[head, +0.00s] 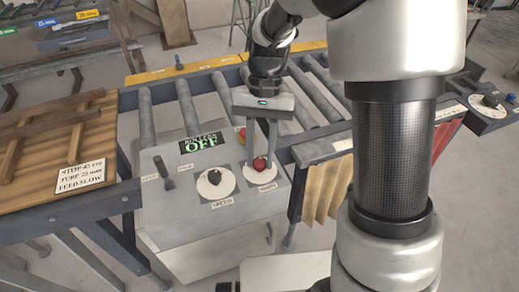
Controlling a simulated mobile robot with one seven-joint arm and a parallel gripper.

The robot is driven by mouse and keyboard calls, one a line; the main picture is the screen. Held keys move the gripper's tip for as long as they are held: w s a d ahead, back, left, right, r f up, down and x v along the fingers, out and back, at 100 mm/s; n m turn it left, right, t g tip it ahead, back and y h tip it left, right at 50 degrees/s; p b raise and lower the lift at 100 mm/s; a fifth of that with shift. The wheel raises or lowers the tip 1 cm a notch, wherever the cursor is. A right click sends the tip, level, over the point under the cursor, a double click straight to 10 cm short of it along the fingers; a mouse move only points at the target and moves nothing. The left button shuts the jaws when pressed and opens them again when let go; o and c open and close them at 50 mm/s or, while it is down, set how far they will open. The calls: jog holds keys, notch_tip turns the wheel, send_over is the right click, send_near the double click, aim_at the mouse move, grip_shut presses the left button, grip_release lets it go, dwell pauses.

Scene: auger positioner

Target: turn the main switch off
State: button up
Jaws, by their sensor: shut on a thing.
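A grey control box (160,218) stands at the middle, with several controls on its sloped top. The main switch (261,164) looks like the red knob on a white round plate at the box's right side; the small label below it is hard to read. My gripper (261,156) reaches down from above, its two fingers shut on this red knob. The fingers partly cover the knob, so its exact angle cannot be told. A black display (201,143) on the box shows "OFF" in green letters, under a smaller line.
A black knob (214,177) on a white dial sits left of the red knob, and a dark lever (164,172) stands farther left. A roller conveyor (188,103) runs behind, with a wooden pallet at left.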

jog(key=shift+d+m+t+y+p, duration=0.1)
jog(key=shift+m+t+y+p, duration=0.4)
jog(key=shift+m, duration=1)
jog(key=o, duration=1)
jog(key=v, duration=1.7)
jog(key=shift+w+d+r+p, duration=0.1)
jog(key=shift+w+d+p, duration=0.2)
jog(key=shift+w, duration=0.1)
